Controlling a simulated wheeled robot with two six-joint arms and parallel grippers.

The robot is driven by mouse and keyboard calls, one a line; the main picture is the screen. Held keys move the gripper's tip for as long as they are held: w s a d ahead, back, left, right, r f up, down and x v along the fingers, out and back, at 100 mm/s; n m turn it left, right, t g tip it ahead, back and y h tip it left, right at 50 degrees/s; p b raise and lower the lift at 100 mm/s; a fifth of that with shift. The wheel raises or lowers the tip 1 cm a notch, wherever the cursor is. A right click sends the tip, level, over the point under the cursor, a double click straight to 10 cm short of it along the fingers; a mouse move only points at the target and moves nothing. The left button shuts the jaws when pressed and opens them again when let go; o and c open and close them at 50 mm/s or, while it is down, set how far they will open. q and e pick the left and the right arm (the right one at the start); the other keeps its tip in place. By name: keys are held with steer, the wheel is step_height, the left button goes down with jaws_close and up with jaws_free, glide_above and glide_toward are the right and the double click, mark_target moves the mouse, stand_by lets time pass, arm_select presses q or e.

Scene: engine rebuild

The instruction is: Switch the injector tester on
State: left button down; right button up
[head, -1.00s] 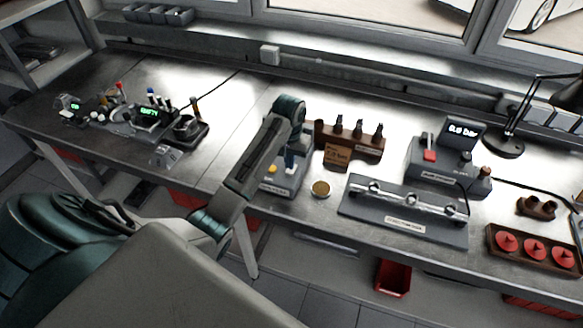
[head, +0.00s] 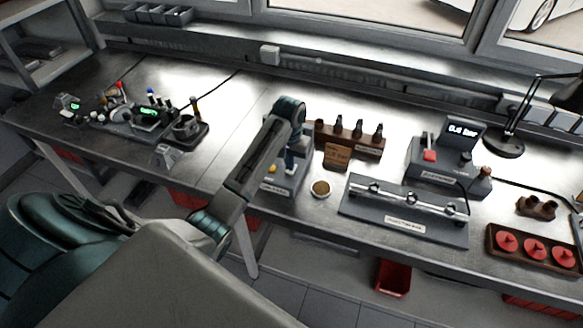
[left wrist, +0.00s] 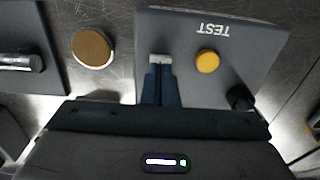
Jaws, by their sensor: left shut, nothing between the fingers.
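A grey box marked TEST, which I take as the injector tester (left wrist: 270,42), fills the upper middle and right of the left wrist view. It has a yellow button (left wrist: 207,61) and a dark knob (left wrist: 240,97). In the head view the same box (head: 268,187) is partly hidden behind my left arm. My left gripper (left wrist: 160,68) is shut and empty, pointing down at the box left of the yellow button. A small pale piece shows at its fingertips; I cannot tell whether it is a switch or whether they touch it. My right gripper is out of view.
A round brass-coloured cap (head: 321,188) lies right of the box. Nearby are a brown rack (head: 350,150), a rail on a plate (head: 403,222) and a unit with a bar display (head: 445,160). Bare bench (head: 215,130) lies to the left.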

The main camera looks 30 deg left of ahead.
arm_select(q)
steer(key=shift+f, duration=0.3)
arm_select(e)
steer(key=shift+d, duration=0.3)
arm_select(q)
steer(key=shift+f, duration=0.3)
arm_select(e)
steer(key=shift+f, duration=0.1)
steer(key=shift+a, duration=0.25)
